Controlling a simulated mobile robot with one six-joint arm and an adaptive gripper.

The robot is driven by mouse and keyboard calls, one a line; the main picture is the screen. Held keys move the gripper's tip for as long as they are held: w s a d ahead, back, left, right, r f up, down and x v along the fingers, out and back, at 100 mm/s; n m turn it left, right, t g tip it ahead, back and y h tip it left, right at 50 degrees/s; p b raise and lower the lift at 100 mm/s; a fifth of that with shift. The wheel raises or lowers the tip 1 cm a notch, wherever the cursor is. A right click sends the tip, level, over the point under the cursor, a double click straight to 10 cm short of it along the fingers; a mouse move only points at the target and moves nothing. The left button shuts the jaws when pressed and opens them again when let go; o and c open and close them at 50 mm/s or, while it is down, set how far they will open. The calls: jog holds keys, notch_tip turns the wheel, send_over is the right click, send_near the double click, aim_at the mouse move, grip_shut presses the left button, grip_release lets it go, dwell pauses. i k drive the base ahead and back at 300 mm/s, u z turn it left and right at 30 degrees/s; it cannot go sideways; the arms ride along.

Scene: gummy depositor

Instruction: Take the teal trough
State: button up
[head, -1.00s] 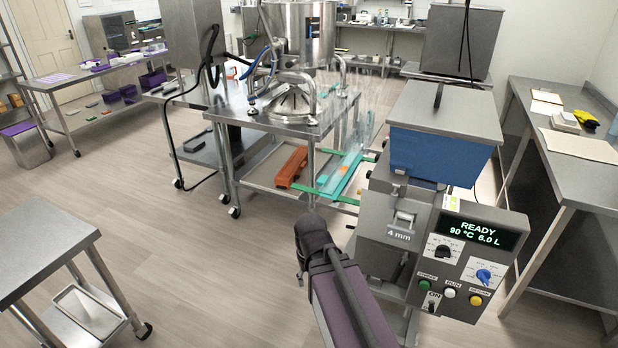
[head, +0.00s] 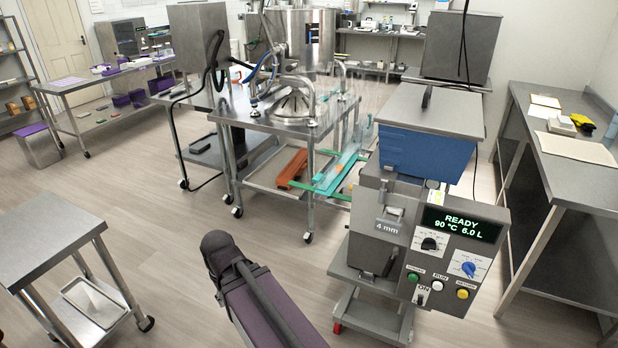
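The teal trough (head: 337,172) lies on the lower shelf of the steel cart in the middle of the head view. It is long and narrow, with a small orange patch near its near end. A clear panel or guard and the cart legs cover part of its far end. A similar brown-orange trough (head: 291,168) lies to its left on the same shelf. My arm, dark and purple, rises from the bottom of the view, well short of the trough. My gripper's fingers do not show.
The depositor with its blue hopper (head: 425,152) stands on a wheeled base close at the right. A steel table (head: 50,235) with a tray below stands at the left. A worktable (head: 570,150) runs along the right. The floor (head: 170,230) between is clear.

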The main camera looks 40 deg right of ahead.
aim_at(326, 185)
jog(key=u, duration=0.05)
jog(key=i, duration=2.55)
jog(key=z, duration=1.65)
